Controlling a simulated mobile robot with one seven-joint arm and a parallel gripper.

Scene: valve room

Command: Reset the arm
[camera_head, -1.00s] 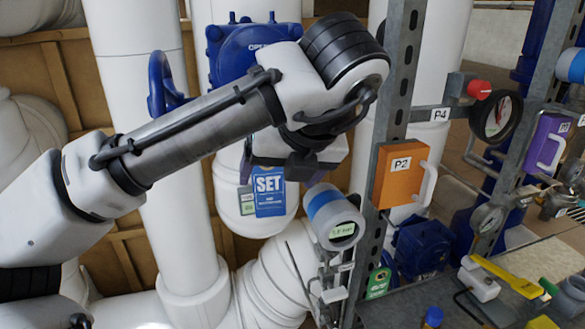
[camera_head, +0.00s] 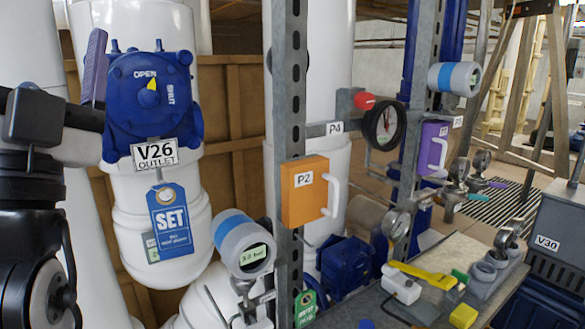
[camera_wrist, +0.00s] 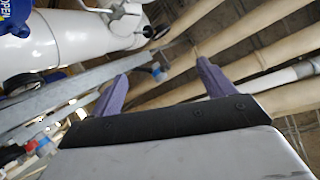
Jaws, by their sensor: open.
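My gripper (camera_wrist: 162,78) is open in the wrist view, its two purple fingers wide apart with nothing between them. In the head view my arm is folded at the left edge, and a purple finger sticks up beside the blue valve actuator (camera_head: 150,105). The actuator is labelled V26 OUTLET, and its yellow pointer is near OPEN. A blue SET tag (camera_head: 170,222) hangs below it. The actuator also shows at the top left of the wrist view (camera_wrist: 30,14). Whether the gripper touches it I cannot tell.
A perforated steel post (camera_head: 287,110) carries the orange P2 box (camera_head: 304,190) and a blue-banded gauge (camera_head: 244,243). A round dial (camera_head: 383,125) and a purple box (camera_head: 432,148) are further right. A bench (camera_head: 440,255) holds small tools. The grey V30 box (camera_head: 548,240) is at right.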

